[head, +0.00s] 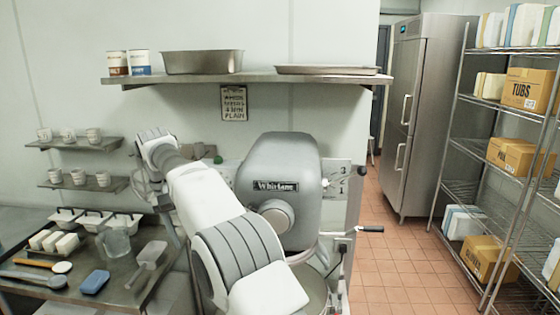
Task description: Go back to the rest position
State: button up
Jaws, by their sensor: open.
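My arm rises from the bottom middle of the head view, leans to the left and bends near the wall shelves. Its end turns down behind my own forearm. I cannot make out my gripper's fingers, and nothing held shows. A grey mixer (282,170) with a "Whirlane" label stands right behind my arm, which hides part of its left side and lower part.
A work table (20,255) at left holds a clear jug (114,243), a scoop (149,262), a blue block (94,282) and white trays (97,220). A wall shelf (250,79) is above. A wire rack (470,145) and fridge (422,110) flank open tiled floor (385,260).

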jog(key=s+d+r+t+y, duration=0.1)
jog(key=s+d+r, duration=0.25)
jog(key=d, duration=0.45)
jog(key=s+d+r+m+b, duration=0.1)
jog(key=s+d+r, duration=0.1)
jog(key=d+r, duration=0.45)
jog(key=s+d+r+t+y, duration=0.1)
jog(key=s+d+r, duration=0.15)
jog(key=d, duration=0.65)
jog(key=s+d+f+t, duration=0.1)
jog(key=s+d+f, duration=0.2)
jog(key=s, duration=0.4)
jog(key=s+d+f+m+t, duration=0.1)
jog(key=s+d+f, duration=0.2)
jog(key=s+d, duration=0.2)
jog(key=s+d+f+t+b, duration=0.1)
jog(key=s+d+f, duration=0.3)
jog(key=s, duration=0.5)
jog(key=shift+s+d+m, duration=0.2)
jog(key=shift+d+m, duration=0.1)
jog(key=shift+d, duration=0.05)
jog(key=shift+f, duration=0.1)
